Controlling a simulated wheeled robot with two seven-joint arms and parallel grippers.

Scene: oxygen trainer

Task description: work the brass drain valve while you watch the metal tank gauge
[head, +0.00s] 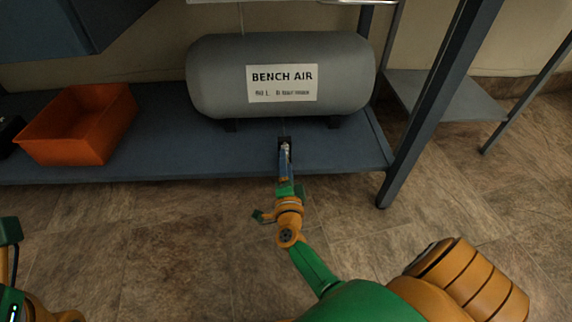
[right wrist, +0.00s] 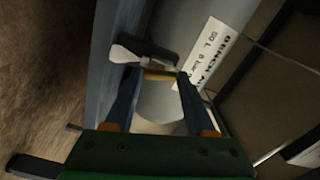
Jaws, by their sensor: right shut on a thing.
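The grey tank (head: 280,75) labelled BENCH AIR lies on its side on the blue lower shelf. My right gripper (head: 285,148) reaches in below the tank's middle, at the shelf's front part. In the right wrist view, the right gripper (right wrist: 155,82) is shut on the brass drain valve (right wrist: 158,75), with the brass part between its fingertips. A pale lever-like piece (right wrist: 128,54) sticks out to the left of the brass. In the head view the valve is hidden by the gripper. No metal tank gauge can be made out. Only part of my left arm shows at the lower left.
An orange bin (head: 78,125) stands on the shelf (head: 180,150) left of the tank. A dark blue shelf post (head: 430,110) rises right of the tank. The tiled floor (head: 180,230) in front is clear.

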